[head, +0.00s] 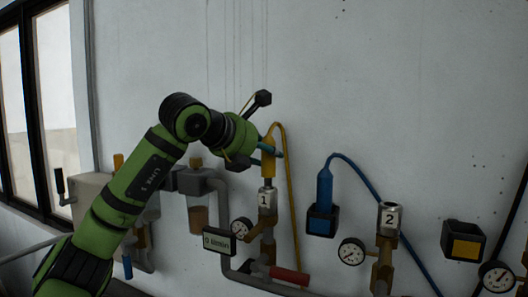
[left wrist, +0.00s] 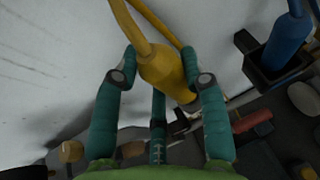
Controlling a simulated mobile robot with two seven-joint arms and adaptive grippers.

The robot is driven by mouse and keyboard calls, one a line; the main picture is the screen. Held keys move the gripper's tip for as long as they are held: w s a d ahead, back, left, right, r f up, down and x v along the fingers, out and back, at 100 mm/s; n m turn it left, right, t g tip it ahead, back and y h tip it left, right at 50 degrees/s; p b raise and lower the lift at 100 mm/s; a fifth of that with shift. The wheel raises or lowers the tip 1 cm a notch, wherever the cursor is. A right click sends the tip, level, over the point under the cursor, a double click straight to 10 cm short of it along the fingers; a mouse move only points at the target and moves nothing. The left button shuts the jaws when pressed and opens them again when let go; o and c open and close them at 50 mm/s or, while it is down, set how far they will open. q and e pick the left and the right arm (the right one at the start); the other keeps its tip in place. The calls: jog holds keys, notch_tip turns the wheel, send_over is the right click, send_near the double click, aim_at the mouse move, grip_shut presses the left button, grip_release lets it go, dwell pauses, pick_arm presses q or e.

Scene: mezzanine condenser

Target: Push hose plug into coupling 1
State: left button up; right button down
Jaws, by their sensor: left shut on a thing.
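The yellow hose plug (head: 267,163) hangs upright, nose down, with its yellow hose looping up and over from its top. My left gripper (head: 268,150) is shut on the plug's body. Coupling 1 (head: 266,201), a metal socket labelled "1", stands directly below the plug. The plug's narrow nose is at the coupling's top; I cannot tell whether it is touching or inside. My right gripper is not in view.
A blue plug (head: 324,187) sits in a dark holder right of coupling 1. Coupling 2 (head: 389,217), gauges (head: 351,252) and a yellow-marked holder (head: 464,241) stand further right. A grey pipe (head: 222,230) and a red-handled valve (head: 289,275) are close below. The wall above is clear.

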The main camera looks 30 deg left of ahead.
pick_arm(q)
jog(key=shift+f+b, duration=1)
jog(key=shift+f, duration=0.2)
jog(key=o, duration=1.3)
jog(key=shift+s, duration=0.1)
jog(key=v, duration=1.2)
